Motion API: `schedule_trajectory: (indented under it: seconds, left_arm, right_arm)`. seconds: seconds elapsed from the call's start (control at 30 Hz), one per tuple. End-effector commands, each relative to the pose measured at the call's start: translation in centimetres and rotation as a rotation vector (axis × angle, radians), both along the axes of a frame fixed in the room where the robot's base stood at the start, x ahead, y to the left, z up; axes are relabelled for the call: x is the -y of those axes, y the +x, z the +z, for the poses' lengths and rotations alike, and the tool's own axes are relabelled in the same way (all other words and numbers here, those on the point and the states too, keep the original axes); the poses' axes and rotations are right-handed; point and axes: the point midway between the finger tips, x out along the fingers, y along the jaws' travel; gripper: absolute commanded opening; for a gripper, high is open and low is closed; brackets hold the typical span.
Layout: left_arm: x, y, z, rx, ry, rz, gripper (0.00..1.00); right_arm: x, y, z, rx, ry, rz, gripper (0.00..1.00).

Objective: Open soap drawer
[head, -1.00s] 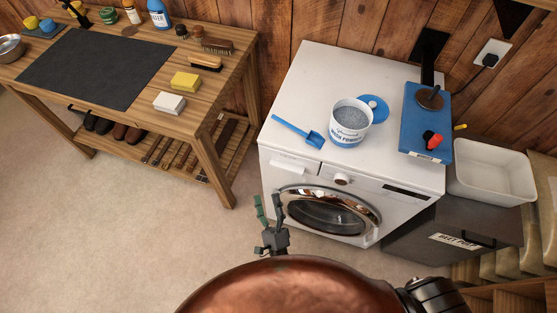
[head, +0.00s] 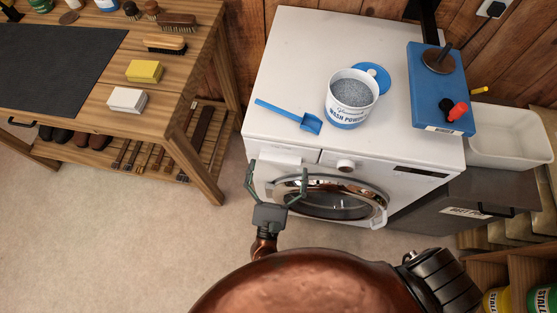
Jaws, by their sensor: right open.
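The white washing machine (head: 390,160) stands against the wood wall with its round door (head: 335,204) closed. The soap drawer (head: 284,156) is at the top left of its front panel and looks closed. My right gripper (head: 277,170) is open and empty. It is in front of the washer's left front, its fingers spread to either side of the area just below the drawer front. I cannot tell whether a finger touches the panel. My left gripper is not in view.
On the washer top are a blue scoop (head: 292,116), a wash powder tub (head: 350,105), its lid (head: 376,76) and a blue box (head: 437,88). A wooden bench (head: 197,80) stands left. A dark bin (head: 480,190) and white basin (head: 505,155) are right.

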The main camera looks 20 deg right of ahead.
Motion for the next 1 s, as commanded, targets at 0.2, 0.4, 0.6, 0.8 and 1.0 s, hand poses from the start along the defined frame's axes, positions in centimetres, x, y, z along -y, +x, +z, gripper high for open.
schedule_trajectory:
  seconds: [0.2,0.4,0.6,0.8,1.0]
  left_arm:
    - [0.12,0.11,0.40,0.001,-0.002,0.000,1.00]
    - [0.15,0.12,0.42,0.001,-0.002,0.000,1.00]
    - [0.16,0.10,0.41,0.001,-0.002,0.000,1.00]
    - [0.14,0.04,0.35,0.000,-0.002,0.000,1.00]
    - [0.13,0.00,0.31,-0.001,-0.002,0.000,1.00]
  right_arm:
    - [0.46,0.74,0.36,0.000,-0.002,0.001,1.00]
    - [0.46,0.72,0.36,0.000,-0.002,0.000,0.99]
    - [0.45,0.70,0.36,0.000,-0.002,0.000,0.86]
    - [0.44,0.71,0.34,-0.001,-0.003,0.001,0.72]
    - [0.43,0.71,0.34,-0.001,-0.003,0.001,0.58]
